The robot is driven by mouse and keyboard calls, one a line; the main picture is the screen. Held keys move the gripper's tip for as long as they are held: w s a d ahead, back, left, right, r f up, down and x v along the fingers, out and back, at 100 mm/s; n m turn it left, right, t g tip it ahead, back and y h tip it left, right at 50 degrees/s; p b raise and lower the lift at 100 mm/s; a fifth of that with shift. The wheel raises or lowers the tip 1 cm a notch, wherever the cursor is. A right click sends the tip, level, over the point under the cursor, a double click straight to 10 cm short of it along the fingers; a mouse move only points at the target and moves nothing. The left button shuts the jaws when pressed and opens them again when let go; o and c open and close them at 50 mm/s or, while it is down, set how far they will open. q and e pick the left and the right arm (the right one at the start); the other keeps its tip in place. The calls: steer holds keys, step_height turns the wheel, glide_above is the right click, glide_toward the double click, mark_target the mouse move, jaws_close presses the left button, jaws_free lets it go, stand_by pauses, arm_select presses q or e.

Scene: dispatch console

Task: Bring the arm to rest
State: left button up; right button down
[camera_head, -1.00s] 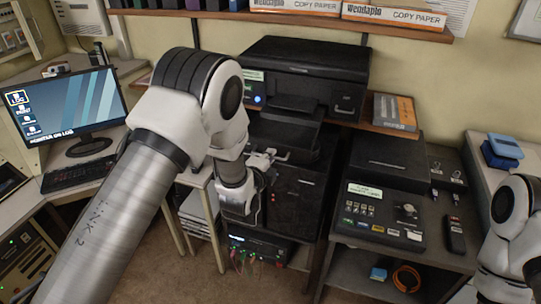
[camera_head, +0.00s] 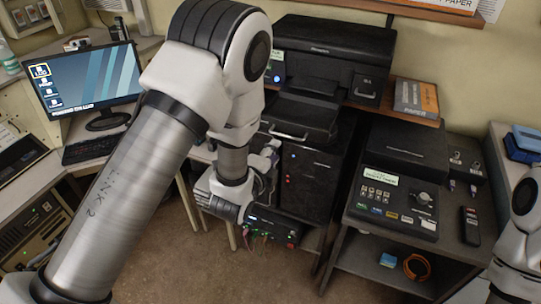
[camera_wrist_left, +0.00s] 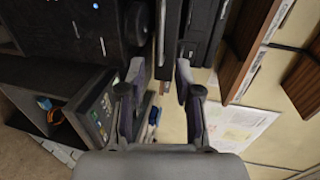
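My left arm (camera_head: 140,190) reaches in from the lower left of the head view, bends at a high white elbow and hangs down to the wrist (camera_head: 225,192). My left gripper (camera_head: 265,160) is in front of the black cabinet, partly hidden by its own wrist. In the left wrist view the gripper (camera_wrist_left: 160,74) has its two fingers apart, with nothing between them. My right arm (camera_head: 520,225) shows only in part at the right edge of the head view; its gripper is out of view.
A black printer (camera_head: 335,50) stands on a shelf above the black cabinet (camera_head: 318,180). A control console (camera_head: 400,195) is on a table to the right. A monitor (camera_head: 85,80) and keyboard (camera_head: 92,148) are at the left. Open floor (camera_head: 185,265) lies in front.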

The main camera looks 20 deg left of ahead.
arm_select(q)
steer(key=shift+v, duration=0.9)
steer(key=shift+f, duration=0.1)
